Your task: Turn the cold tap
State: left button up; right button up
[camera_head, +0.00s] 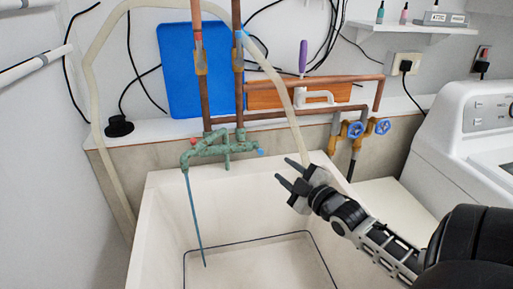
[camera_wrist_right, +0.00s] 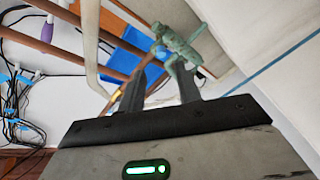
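The green, weathered tap fitting (camera_head: 222,146) stands at the back rim of the sink. It has a small blue end (camera_head: 261,152) on its right and a reddish end (camera_head: 193,141) on its left. A thin blue line (camera_head: 196,220) runs down from its spout into the sink. My right gripper (camera_head: 283,170) is open and empty above the sink's right side, right of and in front of the blue end, apart from it. In the right wrist view, the fitting (camera_wrist_right: 180,45) shows beyond the two spread fingers (camera_wrist_right: 160,88). My left gripper is not in view.
The white sink (camera_head: 165,215) lies below. Copper pipes (camera_head: 238,70) and a pale hose (camera_head: 283,95) rise behind the fitting. Two blue valve wheels (camera_head: 355,130) sit right of the sink. A washing machine (camera_head: 470,125) stands at the right.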

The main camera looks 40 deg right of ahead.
aim_at(262, 152)
jog(key=w, duration=0.4)
jog(key=w+d, duration=0.1)
jog(key=w, duration=0.7)
jog(key=shift+w+d+p, duration=0.25)
jog(key=shift+p, duration=0.15)
grip_shut()
